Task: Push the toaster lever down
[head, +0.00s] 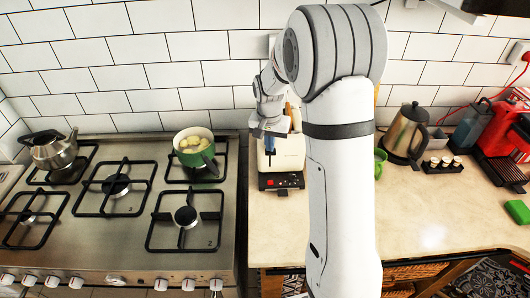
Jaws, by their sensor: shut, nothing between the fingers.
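The toaster (290,160) is cream with a dark front base, and it stands on the counter beside the stove. A red spot (283,191) shows on its dark base. My gripper (269,145) is at the toaster's upper front, shut and empty. I cannot tell whether its fingertips touch the toaster. The lever cannot be made out, and my gripper covers part of the toaster's front. My white arm hides the area just right of the toaster.
The gas stove (130,245) is on the left, with a green pot (198,165) and a metal kettle (50,150). An electric kettle (405,132), small cups in a black holder (442,165) and a red machine (503,145) stand on the right. The counter front (440,215) is clear.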

